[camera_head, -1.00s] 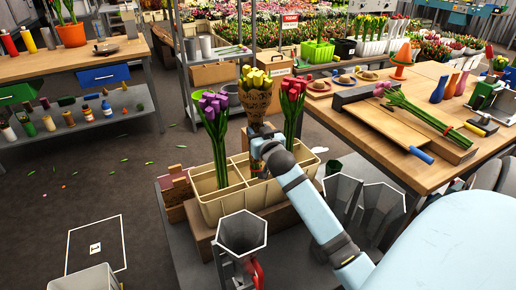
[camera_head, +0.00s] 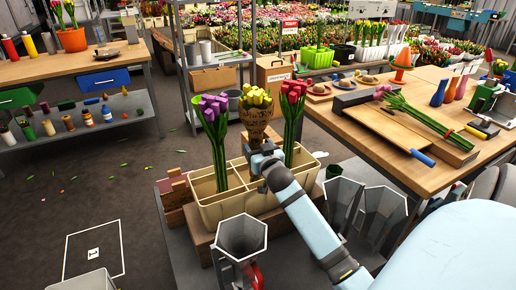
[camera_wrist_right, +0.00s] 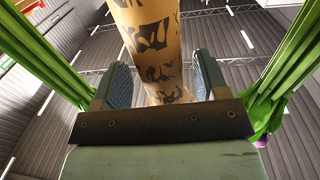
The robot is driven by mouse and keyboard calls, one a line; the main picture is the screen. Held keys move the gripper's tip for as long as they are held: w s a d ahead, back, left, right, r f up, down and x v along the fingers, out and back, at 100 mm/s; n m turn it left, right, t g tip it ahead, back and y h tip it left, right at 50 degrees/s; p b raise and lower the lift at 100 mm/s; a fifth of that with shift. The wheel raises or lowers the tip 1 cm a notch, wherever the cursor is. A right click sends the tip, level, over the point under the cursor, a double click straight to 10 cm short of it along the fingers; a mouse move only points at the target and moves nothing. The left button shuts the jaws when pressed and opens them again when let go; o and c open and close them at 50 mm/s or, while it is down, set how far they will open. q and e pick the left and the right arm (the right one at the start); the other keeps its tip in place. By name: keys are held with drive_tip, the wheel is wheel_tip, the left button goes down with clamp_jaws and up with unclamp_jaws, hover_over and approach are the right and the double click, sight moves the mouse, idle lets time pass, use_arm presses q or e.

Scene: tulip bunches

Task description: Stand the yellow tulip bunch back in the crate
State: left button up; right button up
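The yellow tulip bunch (camera_head: 257,118), wrapped in printed brown paper, stands upright in the middle of the cream crate (camera_head: 222,208), between the purple tulip bunch (camera_head: 214,128) and the red tulip bunch (camera_head: 292,108). Its lower end is hidden by my right gripper (camera_head: 262,160), which is low at the crate. In the right wrist view the brown wrapper (camera_wrist_right: 158,50) passes between my two fingers (camera_wrist_right: 162,82). The fingers are spread, with narrow gaps beside the wrapper. My left gripper is not in view.
A grey hexagonal vase (camera_head: 240,238) stands in front of the crate, and more grey vases (camera_head: 380,212) stand to its right. A wooden table (camera_head: 385,150) at the right holds a loose purple tulip bunch (camera_head: 425,118). Green stems (camera_wrist_right: 288,70) flank my right gripper closely.

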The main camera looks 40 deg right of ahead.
use_arm(q)
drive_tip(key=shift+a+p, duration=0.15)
drive_tip(key=shift+p, duration=0.65)
use_arm(e)
drive_tip(key=v, duration=1.2)
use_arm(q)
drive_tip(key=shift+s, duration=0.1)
